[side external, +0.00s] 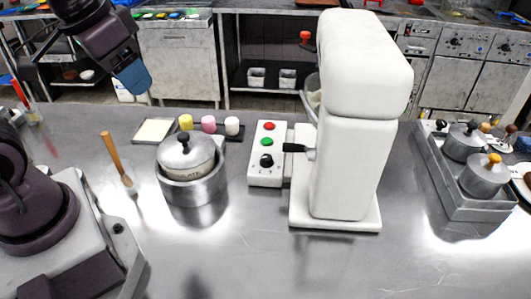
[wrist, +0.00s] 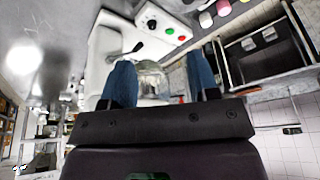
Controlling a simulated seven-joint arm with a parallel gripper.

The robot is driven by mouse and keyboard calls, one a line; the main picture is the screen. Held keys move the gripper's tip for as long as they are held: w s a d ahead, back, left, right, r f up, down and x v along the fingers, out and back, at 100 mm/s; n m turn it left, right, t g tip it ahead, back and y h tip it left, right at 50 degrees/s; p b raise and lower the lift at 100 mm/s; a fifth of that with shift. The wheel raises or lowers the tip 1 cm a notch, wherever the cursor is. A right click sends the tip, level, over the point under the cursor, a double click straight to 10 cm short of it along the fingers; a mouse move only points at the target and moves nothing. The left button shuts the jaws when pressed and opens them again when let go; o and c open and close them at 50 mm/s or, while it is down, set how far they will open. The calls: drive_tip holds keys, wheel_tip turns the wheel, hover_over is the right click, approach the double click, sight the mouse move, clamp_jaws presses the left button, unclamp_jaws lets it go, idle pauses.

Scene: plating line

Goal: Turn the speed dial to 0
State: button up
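The speed dial (side external: 266,160) is a black knob on a white control box (side external: 256,178), below a green button (side external: 267,142) and a red button (side external: 269,126). Its setting is too small to read. The box stands on the table, left of the white mixer (side external: 365,100), which has a black lever (side external: 295,148) on its side. My gripper (side external: 133,78) is high at the upper left, well away from the dial and touching nothing. In the wrist view, my gripper (wrist: 160,78) has its two blue fingers wide apart and empty; the dial (wrist: 151,23) shows near the top edge.
A lidded pot (side external: 187,150) sits in a metal holder left of the box. Pink, yellow and white cups (side external: 208,124) stand behind it. A wooden-handled tool (side external: 114,155) is farther left. A metal tray (side external: 470,208) with lidded pots is at right. The front table is clear.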

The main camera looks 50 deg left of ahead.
drive_tip(key=w+a+f+m+g, duration=0.2)
drive_tip(key=w+a+f+g, duration=0.1)
drive_tip(key=w+f, duration=0.45)
drive_tip(key=m+h, duration=0.5)
drive_tip(key=m, duration=0.7)
approach(266, 157)
drive_tip(key=shift+m+t, duration=0.3)
drive_tip(key=x, duration=0.8)
drive_tip(key=shift+s+d+f, duration=0.1)
drive_tip(key=shift+d+f, duration=0.05)
drive_tip(key=shift+f, duration=0.25)
